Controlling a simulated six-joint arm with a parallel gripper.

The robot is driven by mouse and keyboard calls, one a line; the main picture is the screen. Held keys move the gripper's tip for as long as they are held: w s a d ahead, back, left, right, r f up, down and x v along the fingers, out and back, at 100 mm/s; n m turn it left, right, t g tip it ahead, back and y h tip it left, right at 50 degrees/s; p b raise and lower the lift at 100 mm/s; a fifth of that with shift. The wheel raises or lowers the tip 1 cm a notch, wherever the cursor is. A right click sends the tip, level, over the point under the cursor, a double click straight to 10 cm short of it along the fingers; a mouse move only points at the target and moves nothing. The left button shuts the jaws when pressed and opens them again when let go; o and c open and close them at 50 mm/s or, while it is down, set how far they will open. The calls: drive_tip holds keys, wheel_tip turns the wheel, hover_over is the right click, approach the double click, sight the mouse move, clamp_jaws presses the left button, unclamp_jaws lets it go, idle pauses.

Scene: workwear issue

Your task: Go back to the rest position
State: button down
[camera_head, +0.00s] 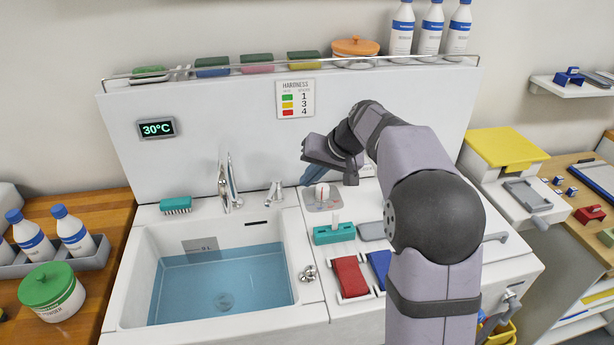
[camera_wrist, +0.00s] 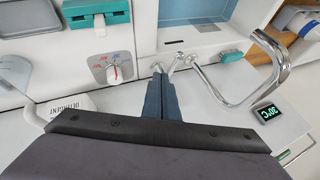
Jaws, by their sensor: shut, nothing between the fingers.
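My gripper (camera_head: 308,178) is above the counter to the right of the sink, in front of the white back panel, in the head view. Its two blue fingers point down and to the left, close to the dial plate. In the wrist view my gripper (camera_wrist: 160,78) shows its fingers pressed side by side, shut and empty. My arm bends across the right of the head view and hides part of the counter behind it.
The sink (camera_head: 140,290) holds water, with a tall faucet (camera_head: 228,185) behind it. A dial (camera_head: 322,192) and a teal block (camera_head: 335,233) are near my gripper. Red (camera_head: 349,277) and blue pads lie in front. Bottles (camera_head: 430,28) and sponges line the shelf above.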

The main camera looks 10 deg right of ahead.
drive_tip(key=s+d+n+g+h+p, duration=0.1)
drive_tip(key=s+g+h+p, duration=0.3)
drive_tip(key=s+p, duration=1.1)
drive_tip(key=s+g, duration=0.1)
drive_tip(key=s, duration=1.7)
drive_tip(key=shift+s+f+n+g+p, duration=0.2)
drive_tip(key=shift+s+n+g+p, duration=0.1)
drive_tip(key=shift+n, duration=0.1)
drive_tip(key=shift+w+f, duration=0.1)
wheel_tip(320, 180, down, 15)
drive_tip(key=b, duration=1.5)
drive_tip(key=shift+f+b, duration=0.2)
drive_tip(key=shift+b, duration=0.1)
